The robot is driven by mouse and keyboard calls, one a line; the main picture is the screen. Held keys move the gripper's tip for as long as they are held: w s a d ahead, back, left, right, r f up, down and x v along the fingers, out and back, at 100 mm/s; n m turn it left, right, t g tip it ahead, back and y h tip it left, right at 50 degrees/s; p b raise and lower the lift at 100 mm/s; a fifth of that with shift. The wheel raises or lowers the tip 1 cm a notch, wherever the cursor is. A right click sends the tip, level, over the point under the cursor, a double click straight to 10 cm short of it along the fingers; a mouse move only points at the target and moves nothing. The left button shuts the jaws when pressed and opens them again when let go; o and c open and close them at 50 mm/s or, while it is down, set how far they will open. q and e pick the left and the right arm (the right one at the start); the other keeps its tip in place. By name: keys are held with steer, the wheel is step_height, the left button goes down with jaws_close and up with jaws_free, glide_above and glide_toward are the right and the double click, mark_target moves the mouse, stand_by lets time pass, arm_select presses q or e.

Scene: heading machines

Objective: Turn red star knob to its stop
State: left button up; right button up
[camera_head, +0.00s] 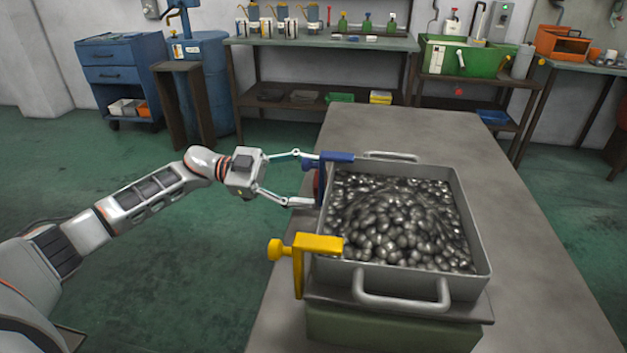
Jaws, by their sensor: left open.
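The red star knob (317,186) shows only as a small dark red patch at the left wall of the metal tray (481,250), below the blue clamp (334,157). My left gripper (305,180) reaches in from the left. Its two fingers are spread, one on the far side and one on the near side of the red patch. The fingertips hide part of the knob, and I cannot tell whether they touch it. My right gripper is out of view.
A yellow clamp (318,243) with a yellow knob (276,249) sits at the tray's near left corner. The tray holds many shiny metal pieces (400,220) and has handles at both ends. The grey table (540,270) is bare to the right.

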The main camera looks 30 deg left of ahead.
arm_select(q)
steer(key=v, duration=1)
steer(key=shift+a, duration=0.25)
